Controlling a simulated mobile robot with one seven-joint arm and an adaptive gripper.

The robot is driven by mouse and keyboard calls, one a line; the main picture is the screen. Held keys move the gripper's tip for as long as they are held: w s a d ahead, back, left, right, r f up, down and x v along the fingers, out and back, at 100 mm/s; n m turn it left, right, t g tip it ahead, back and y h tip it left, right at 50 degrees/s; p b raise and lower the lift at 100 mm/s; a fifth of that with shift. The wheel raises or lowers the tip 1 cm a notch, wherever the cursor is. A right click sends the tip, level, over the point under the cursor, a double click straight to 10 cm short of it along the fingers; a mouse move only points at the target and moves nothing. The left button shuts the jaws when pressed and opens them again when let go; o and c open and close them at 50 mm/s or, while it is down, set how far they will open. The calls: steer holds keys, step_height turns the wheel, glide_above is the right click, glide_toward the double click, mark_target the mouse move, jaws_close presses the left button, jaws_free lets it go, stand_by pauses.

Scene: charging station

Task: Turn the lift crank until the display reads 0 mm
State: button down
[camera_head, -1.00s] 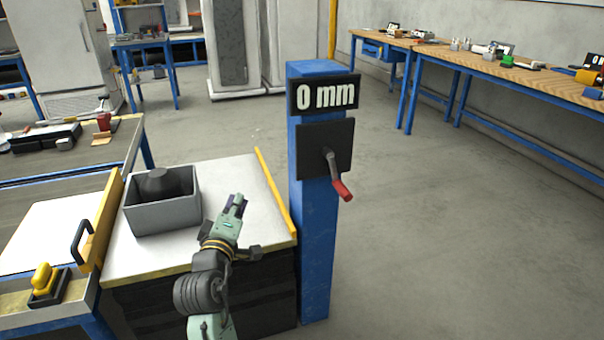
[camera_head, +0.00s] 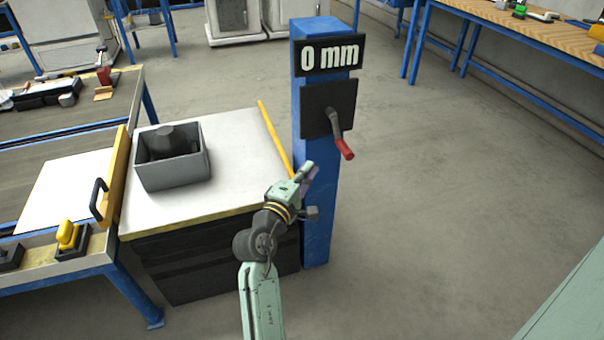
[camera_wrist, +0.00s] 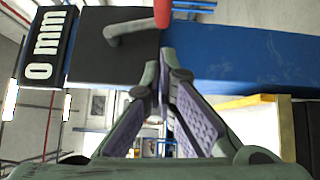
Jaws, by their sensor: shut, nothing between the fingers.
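The display (camera_head: 330,58) near the top of the blue post (camera_head: 318,225) reads 0 mm. It also shows sideways at the left of the wrist view (camera_wrist: 46,46). Below it on a dark plate (camera_head: 318,100) is the lift crank (camera_head: 335,123), with its red handle (camera_head: 345,149) hanging down to the right. In the wrist view the red handle (camera_wrist: 162,12) is at the top edge, partly cut off. My gripper (camera_head: 309,170) is shut and empty, below and left of the handle in the head view, apart from it. Its fingertips (camera_wrist: 167,52) meet in the wrist view.
Left of the post is a white-topped platform (camera_head: 235,145) with a grey bin (camera_head: 173,178) holding a dark object. A yellow strip (camera_head: 272,135) edges the platform. A wooden workbench (camera_head: 520,28) stands at the back right. The floor right of the post is clear.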

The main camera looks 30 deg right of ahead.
mark_target(339, 147)
steer(key=shift+w+d+r+p, duration=0.1)
steer(key=shift+w+d+p, duration=0.2)
steer(key=shift+d, duration=1)
steer(key=shift+w+d+r+p, duration=0.15)
steer(key=shift+d+p, duration=0.25)
steer(key=shift+d, duration=0.9)
steer(key=shift+w+d+f+p, duration=0.1)
steer(key=shift+w+d+p, duration=0.2)
steer(key=shift+d, duration=1)
steer(key=shift+s+d+r+p, duration=0.1)
steer(key=shift+s+d+p, duration=0.1)
steer(key=shift+d+p, duration=0.4)
steer(key=shift+f, duration=0.2)
